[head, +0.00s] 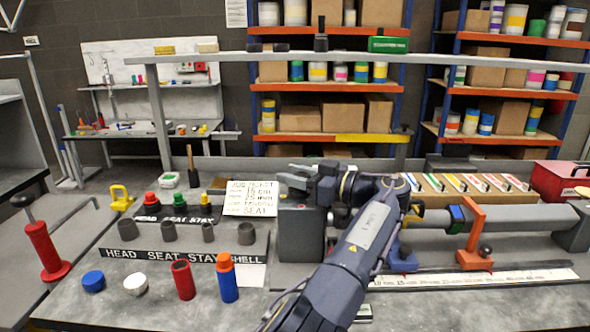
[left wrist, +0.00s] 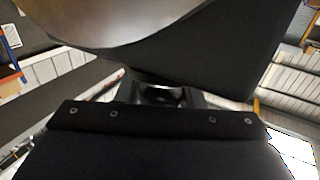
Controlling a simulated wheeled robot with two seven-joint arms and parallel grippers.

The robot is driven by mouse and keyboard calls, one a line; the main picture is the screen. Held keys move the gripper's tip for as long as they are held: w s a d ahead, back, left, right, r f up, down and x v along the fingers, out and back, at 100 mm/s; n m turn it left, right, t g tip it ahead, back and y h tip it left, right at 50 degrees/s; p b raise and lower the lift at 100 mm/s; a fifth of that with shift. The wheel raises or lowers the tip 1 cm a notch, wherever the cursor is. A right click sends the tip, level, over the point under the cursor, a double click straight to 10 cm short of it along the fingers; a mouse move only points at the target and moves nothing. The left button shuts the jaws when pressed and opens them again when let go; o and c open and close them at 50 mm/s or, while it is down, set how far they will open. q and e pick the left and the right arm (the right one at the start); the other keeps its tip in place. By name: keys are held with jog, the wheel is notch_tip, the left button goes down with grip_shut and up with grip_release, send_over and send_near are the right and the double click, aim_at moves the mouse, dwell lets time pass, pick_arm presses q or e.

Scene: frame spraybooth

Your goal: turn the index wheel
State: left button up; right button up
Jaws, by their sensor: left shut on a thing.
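My left gripper (head: 306,183) is at the top of the dark grey block (head: 298,236) in the middle of the bench. It is shut on a grey piece there that appears to be the index wheel; the gripper and wrist hide most of it. In the left wrist view, a large rounded grey metal surface (left wrist: 150,22), likely the wheel, fills the top. The small dark jaws (left wrist: 166,97) show just below it, and the contact itself is unclear. My right gripper is not in view.
A grey tube (head: 515,220) lies right of the block, with an orange clamp (head: 473,235) on it. A job ticket (head: 250,197) stands left. Red and blue cylinders (head: 183,280) (head: 227,280) stand front left. A grey rail (head: 480,60) crosses above the bench.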

aim_at(309, 177)
pick_arm(q)
jog(key=o, duration=0.9)
jog(key=shift+a, duration=0.1)
jog(key=shift+o, duration=0.2)
jog(key=p+v, duration=0.3)
jog(key=v, duration=0.4)
jog(key=shift+r, duration=0.15)
jog(key=shift+s+d+f, duration=0.2)
jog(key=shift+d, duration=0.2)
jog(key=shift+o, duration=0.3)
